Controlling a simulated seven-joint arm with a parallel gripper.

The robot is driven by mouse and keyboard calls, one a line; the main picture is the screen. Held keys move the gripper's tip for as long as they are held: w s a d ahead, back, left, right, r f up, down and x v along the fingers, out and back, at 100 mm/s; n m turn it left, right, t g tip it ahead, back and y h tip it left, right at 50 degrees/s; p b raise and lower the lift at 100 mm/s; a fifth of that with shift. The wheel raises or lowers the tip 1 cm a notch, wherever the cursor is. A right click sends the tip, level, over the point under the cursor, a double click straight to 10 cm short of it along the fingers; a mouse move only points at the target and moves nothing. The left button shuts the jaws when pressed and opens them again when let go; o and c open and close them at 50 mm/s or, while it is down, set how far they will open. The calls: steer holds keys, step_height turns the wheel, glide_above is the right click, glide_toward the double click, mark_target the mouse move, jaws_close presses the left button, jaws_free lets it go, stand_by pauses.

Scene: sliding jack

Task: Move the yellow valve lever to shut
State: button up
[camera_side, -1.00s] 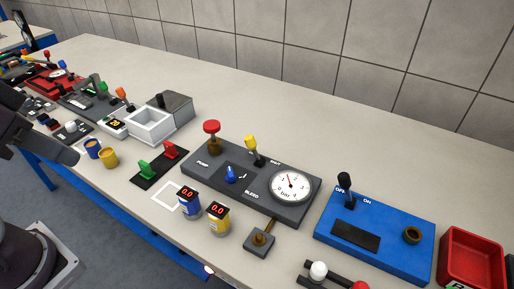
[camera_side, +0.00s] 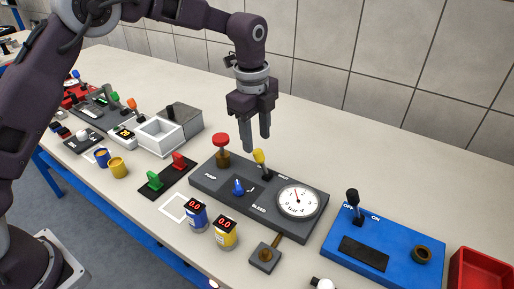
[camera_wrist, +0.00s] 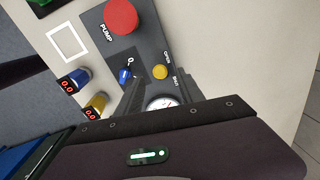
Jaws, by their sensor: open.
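The yellow valve lever (camera_side: 259,157) stands on the dark grey panel, leaning toward the left in the side view, between the red pump knob and the gauge. In the wrist view its round yellow top (camera_wrist: 160,72) shows beside the OPEN and SHUT labels, nearer OPEN. My gripper (camera_side: 257,143) hangs fingers down just above and behind the lever, open and empty. In the wrist view its dark fingers (camera_wrist: 160,98) reach toward the panel, apart from the lever as far as I can tell.
The panel (camera_side: 205,181) also carries a red pump knob (camera_side: 221,140), a blue bleed lever (camera_side: 238,187) and a gauge (camera_side: 298,202). Blue and yellow cans (camera_side: 226,234) with displays stand in front. A blue box (camera_side: 375,245) with a black lever is to the right.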

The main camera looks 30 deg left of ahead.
mark_target(257, 150)
steer(key=f, duration=0.4)
steer(key=shift+w+f, duration=0.15)
steer(key=shift+w, duration=0.05)
jaws_close()
stand_by(1.2)
